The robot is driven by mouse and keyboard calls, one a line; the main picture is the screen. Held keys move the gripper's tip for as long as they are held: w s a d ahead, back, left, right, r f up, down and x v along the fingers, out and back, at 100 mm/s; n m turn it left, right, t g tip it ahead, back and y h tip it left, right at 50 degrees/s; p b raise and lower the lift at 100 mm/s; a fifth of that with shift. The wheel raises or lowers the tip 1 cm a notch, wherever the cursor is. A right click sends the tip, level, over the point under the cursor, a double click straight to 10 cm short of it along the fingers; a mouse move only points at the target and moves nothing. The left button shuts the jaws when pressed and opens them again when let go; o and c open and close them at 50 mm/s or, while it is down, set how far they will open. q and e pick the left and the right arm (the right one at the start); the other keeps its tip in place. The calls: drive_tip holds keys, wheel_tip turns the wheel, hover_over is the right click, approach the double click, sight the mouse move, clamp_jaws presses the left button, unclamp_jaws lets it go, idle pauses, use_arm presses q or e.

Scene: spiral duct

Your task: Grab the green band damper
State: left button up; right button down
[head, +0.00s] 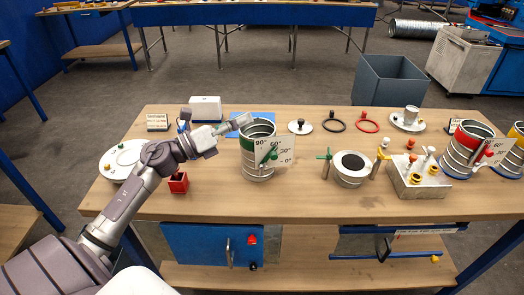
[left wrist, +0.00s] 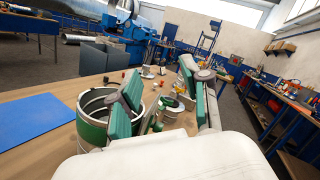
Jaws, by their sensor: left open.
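The green band damper (head: 256,166) is an upright spiral metal duct with a green band near its top. A white angle plate and a green handle are on its front. It stands on the table, and its open top and green band also show in the left wrist view (left wrist: 91,131). My left gripper (head: 240,122) is at the damper's upper left rim. In the left wrist view, my left gripper's green-padded fingers (left wrist: 160,98) are apart, and one overlaps the damper's rim. I cannot tell whether it touches. My right gripper is not in view.
A blue mat (head: 236,115) lies behind the damper, and a small red box (head: 178,183) stands to its left. A white-and-black round fitting (head: 351,168) and a parts tray (head: 414,187) are to the right. A red-banded duct (head: 462,150) stands farther right.

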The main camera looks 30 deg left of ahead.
sight(265, 149)
use_arm(q)
drive_tip(key=s+a+f+m+g, duration=0.25)
drive_tip(key=a+m+g, duration=0.35)
drive_tip(key=m+g, duration=0.3)
drive_tip(key=w+d+f+m+p, duration=0.1)
drive_tip(key=w+d+f+p, duration=0.4)
drive_tip(key=w+d, duration=0.2)
drive_tip(key=shift+w+d+t+p, duration=0.3)
drive_tip(key=shift+d+t, duration=0.1)
drive_tip(key=shift+d, duration=0.45)
drive_tip(key=shift+c, duration=0.8)
clamp_jaws()
drive_tip(key=shift+r, duration=0.1)
